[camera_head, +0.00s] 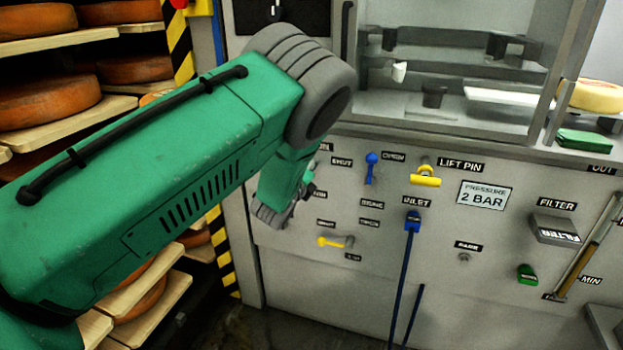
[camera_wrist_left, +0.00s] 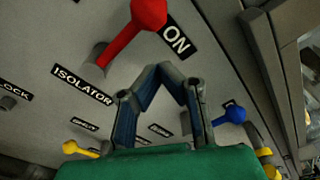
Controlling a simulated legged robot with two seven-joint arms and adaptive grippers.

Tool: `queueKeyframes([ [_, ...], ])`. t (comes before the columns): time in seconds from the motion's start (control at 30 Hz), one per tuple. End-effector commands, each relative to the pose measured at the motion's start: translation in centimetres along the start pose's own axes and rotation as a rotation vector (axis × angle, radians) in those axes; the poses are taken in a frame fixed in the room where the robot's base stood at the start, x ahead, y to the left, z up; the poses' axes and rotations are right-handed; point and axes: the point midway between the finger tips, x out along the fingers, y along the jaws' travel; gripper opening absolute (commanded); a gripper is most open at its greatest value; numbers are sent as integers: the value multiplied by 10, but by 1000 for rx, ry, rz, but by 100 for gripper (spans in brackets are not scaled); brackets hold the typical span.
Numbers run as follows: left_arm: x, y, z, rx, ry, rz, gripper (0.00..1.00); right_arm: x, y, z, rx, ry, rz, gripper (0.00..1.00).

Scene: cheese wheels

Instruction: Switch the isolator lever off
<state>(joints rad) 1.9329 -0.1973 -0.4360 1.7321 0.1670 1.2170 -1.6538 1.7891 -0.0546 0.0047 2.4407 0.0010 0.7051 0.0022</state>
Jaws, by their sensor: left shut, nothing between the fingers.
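The isolator lever (camera_wrist_left: 125,37) is red with a round knob. In the left wrist view it slants from its grey pivot up to the right, its knob beside the ON label (camera_wrist_left: 177,40). The ISOLATOR label (camera_wrist_left: 82,85) is below the pivot. My left gripper (camera_wrist_left: 163,72) is shut and empty, its fingertips below the knob and apart from it in the picture. In the head view my green left arm hides the lever, and the fingers are not clear there. My right gripper is in neither view.
The grey panel carries a blue lever (camera_head: 371,168), yellow handles (camera_head: 425,177) (camera_head: 330,242), a blue inlet handle (camera_head: 412,222) and a green knob (camera_head: 527,274). Shelves with cheese wheels (camera_head: 45,101) stand at the left, beside a striped post (camera_head: 181,45).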

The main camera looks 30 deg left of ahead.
Motion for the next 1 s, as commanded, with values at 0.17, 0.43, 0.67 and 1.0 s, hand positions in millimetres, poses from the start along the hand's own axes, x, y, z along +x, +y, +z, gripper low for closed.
queueKeyframes([
  [0.17, 4, -1, 18, -1, 0, -1, 0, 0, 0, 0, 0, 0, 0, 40],
  [0.43, 5, -1, 22, 0, 1, -1, 0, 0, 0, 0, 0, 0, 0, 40],
  [0.67, 5, -1, 22, -4, 1, -1, 0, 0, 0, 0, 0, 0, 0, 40],
  [1.0, 5, 0, 26, -63, 2, -5, 0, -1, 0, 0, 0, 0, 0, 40],
])
